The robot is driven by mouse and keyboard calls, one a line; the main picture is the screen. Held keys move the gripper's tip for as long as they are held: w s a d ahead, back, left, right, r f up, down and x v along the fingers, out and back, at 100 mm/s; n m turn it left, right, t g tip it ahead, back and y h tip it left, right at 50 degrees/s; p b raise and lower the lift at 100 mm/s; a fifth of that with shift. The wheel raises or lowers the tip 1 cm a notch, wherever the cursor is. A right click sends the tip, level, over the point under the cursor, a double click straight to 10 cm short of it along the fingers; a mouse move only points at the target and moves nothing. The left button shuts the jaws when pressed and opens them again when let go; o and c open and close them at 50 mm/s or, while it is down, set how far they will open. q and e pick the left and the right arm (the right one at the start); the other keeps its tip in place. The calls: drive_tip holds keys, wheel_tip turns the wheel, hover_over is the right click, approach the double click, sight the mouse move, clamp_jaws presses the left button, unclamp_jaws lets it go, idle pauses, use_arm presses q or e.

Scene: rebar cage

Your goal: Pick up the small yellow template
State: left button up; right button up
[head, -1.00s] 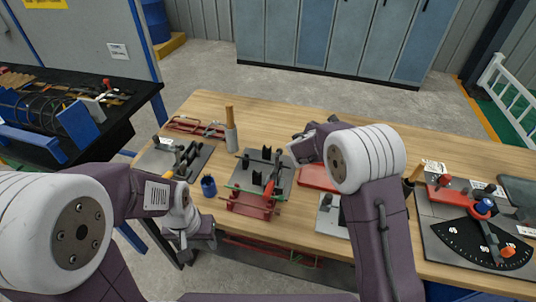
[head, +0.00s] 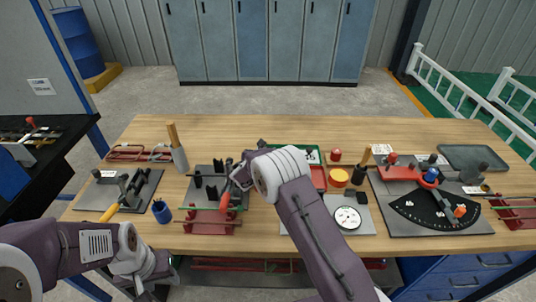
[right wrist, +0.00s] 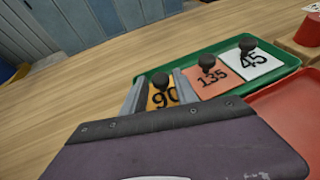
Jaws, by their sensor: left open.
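The small yellow template (right wrist: 160,97) shows in the right wrist view as a yellow-orange plate marked 90 with a black knob. It lies at the left end of a green tray (right wrist: 291,71), beside an orange plate marked 135 (right wrist: 211,78) and a white plate marked 45 (right wrist: 250,62). My right gripper (right wrist: 158,92) is open, its fingers appearing either side of the yellow plate; contact cannot be told. In the head view my right arm hides the yellow template and most of the green tray (head: 321,151). My left gripper (head: 150,287) is open and empty, low at the table's front edge.
A red tray (right wrist: 285,110) adjoins the green tray. A blue cup (head: 161,211), a dark fixture plate (head: 120,191) and a red-framed jig (head: 210,222) stand left on the wooden table (head: 240,130). A black angle scale (head: 436,207) is at right. The table's back is mostly clear.

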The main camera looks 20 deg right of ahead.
drive_tip(key=x, duration=0.3)
drive_tip(key=shift+s, duration=0.2)
drive_tip(key=shift+c, duration=0.5)
clamp_jaws()
